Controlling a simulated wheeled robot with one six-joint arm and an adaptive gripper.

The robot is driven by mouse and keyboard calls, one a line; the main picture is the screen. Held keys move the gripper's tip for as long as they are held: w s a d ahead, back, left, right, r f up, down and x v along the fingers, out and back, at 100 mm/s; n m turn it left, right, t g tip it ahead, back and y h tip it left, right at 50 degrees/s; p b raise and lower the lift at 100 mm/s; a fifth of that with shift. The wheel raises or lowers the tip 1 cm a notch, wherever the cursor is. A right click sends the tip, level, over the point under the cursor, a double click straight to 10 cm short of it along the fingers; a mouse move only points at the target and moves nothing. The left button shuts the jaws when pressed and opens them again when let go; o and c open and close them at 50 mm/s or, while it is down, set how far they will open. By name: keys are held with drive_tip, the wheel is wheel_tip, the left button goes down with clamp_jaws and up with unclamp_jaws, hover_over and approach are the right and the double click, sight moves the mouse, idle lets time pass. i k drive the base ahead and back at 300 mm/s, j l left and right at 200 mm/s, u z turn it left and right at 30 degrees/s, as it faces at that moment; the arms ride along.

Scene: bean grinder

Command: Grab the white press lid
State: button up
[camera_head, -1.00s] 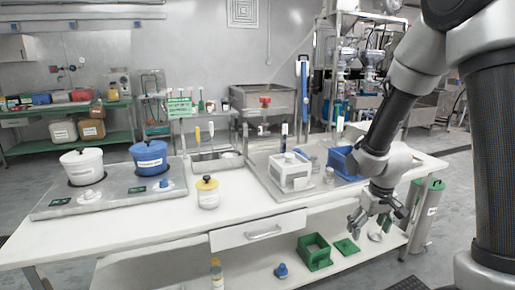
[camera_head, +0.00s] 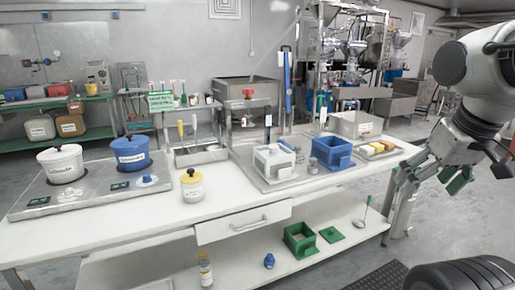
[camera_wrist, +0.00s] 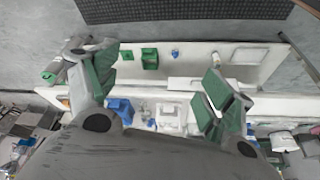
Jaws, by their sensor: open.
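The white press (camera_head: 273,162) is a small boxy block on a metal tray on the counter, left of a blue press (camera_head: 331,152). Its white lid cannot be told apart from the body at this size. My gripper (camera_head: 428,183) is open and empty off the counter's right end, well away from the white press. In the wrist view my gripper (camera_wrist: 160,68) has its green-padded fingers spread wide. The white press (camera_wrist: 171,118) and blue press (camera_wrist: 119,112) appear beyond, between the fingers.
A tray with yellow and brown blocks (camera_head: 379,149) lies near the counter's right end. White (camera_head: 61,165) and blue (camera_head: 131,153) pots stand at the left. A yellow-lidded jar (camera_head: 192,186) is mid-counter. A green box (camera_head: 299,240) sits on the lower shelf.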

sight(274, 150)
drive_tip(key=i+z, duration=0.15)
drive_tip(key=i, duration=0.25)
drive_tip(key=i+j+z, duration=0.15)
drive_tip(key=i, duration=0.25)
drive_tip(key=i+j+z, duration=0.15)
drive_tip(key=i, duration=0.25)
